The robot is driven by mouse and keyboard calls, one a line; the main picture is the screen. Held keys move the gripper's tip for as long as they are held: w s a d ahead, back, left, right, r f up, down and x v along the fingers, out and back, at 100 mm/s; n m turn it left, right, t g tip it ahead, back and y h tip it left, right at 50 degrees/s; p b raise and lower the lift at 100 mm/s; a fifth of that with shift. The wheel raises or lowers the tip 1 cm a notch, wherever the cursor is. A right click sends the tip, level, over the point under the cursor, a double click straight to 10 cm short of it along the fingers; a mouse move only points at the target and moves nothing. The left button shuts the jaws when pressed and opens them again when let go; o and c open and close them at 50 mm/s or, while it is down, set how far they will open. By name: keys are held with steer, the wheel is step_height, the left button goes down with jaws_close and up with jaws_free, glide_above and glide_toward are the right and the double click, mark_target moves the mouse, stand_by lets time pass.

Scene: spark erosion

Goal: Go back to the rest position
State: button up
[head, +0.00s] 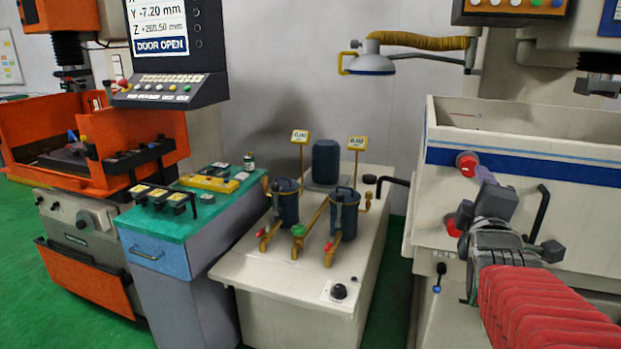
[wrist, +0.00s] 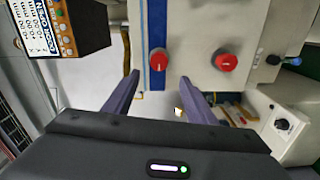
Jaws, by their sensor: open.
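My gripper (head: 484,173) is at the right in the head view, raised in front of the white machine tank (head: 540,185) with the blue stripe. In the wrist view my gripper (wrist: 158,77) shows two dark fingers spread apart with nothing held between them. A red knob (wrist: 158,61) on the tank front shows between and beyond the fingertips; I cannot tell whether they touch it. A second red knob (wrist: 226,62) is to the right of the fingers. In the head view the upper knob (head: 466,165) is just left of the fingertips and the lower knob (head: 452,227) is partly hidden.
A white cabinet (head: 250,272) with dark filter canisters stands at centre. Left of it are a green-topped bench (head: 165,222) and an orange machine (head: 150,175). A black handle (head: 541,212) projects from the tank right of my gripper. A lamp (head: 370,62) hangs above.

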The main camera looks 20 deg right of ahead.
steer(key=shift+s+a, duration=0.15)
steer(key=shift+s, duration=0.1)
steer(key=shift+f, duration=0.1)
steer(key=s+a+f+m+g+y, duration=0.1)
steer(key=a+f+m+g+y, duration=0.15)
steer(key=a+f, duration=0.5)
steer(key=s+a+f+m+g+y, duration=0.1)
steer(key=a+f+m+g+y, duration=0.2)
steer(key=a, duration=0.7)
steer(key=s+a+f+m+g+y, duration=0.4)
steer(key=s+a+f, duration=0.5)
steer(key=s+a, duration=0.2)
steer(key=shift+s+a+f, duration=0.35)
steer(key=shift+s+a, duration=0.05)
steer(key=shift+a, duration=0.2)
steer(key=shift+y, duration=0.25)
